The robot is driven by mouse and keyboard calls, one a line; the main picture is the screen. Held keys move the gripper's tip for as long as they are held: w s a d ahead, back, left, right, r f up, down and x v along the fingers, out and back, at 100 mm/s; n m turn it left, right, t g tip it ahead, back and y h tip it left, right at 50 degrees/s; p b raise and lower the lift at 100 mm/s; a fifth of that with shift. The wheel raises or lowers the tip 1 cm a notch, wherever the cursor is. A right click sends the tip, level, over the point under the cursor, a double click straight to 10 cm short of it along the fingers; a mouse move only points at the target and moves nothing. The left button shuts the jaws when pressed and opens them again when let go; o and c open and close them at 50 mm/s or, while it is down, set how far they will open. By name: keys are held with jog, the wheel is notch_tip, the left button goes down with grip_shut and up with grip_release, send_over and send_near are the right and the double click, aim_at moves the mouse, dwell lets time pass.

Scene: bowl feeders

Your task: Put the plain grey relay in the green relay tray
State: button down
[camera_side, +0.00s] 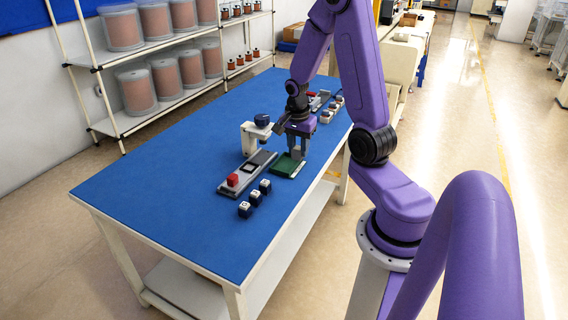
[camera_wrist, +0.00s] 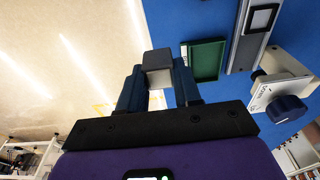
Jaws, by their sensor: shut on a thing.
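The plain grey relay (camera_wrist: 158,66) is a small grey block between my gripper's fingertips (camera_wrist: 158,78) in the wrist view. My gripper is shut on it. The green relay tray (camera_wrist: 206,60) is a shallow green tray on the blue table, just right of the fingers in the wrist view. In the side view the tray (camera_side: 283,172) lies directly below and near my gripper (camera_side: 298,153). The relay is hard to make out there. I cannot tell exactly how high it is held above the table. The visible part of the tray floor looks empty.
A grey fixture (camera_side: 257,160) with a red block (camera_side: 233,180) lies left of the tray. A white stand (camera_side: 248,138) with a dark blue knob (camera_side: 262,120) is behind it. Several dark-and-white blocks (camera_side: 255,198) sit in front. More parts (camera_side: 326,116) stand farther back. The near left table is clear.

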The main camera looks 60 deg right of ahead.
jog(key=shift+s+d+f, duration=0.1)
jog(key=shift+s+d, duration=0.1)
jog(key=shift+s, duration=0.35)
jog(key=shift+d+f, duration=0.15)
jog(key=shift+d, duration=0.05)
jog(key=w+d+f, duration=0.2)
jog(key=w+f, duration=0.1)
jog(key=w+d+f, duration=0.3)
jog(key=w, duration=0.1)
jog(key=w+d+f, duration=0.2)
jog(key=w+f, duration=0.1)
jog(key=shift+w+d, duration=0.15)
jog(key=shift+d, duration=0.2)
jog(key=shift+w+d+f, duration=0.1)
jog(key=shift+f, duration=0.05)
jog(key=shift+w+d+f, duration=0.1)
jog(key=shift+w+f, duration=0.05)
jog(key=shift+f, duration=1.55)
jog(key=shift+f, duration=0.2)
jog(key=c, duration=1.1)
grip_release()
jog(key=shift+o, duration=0.2)
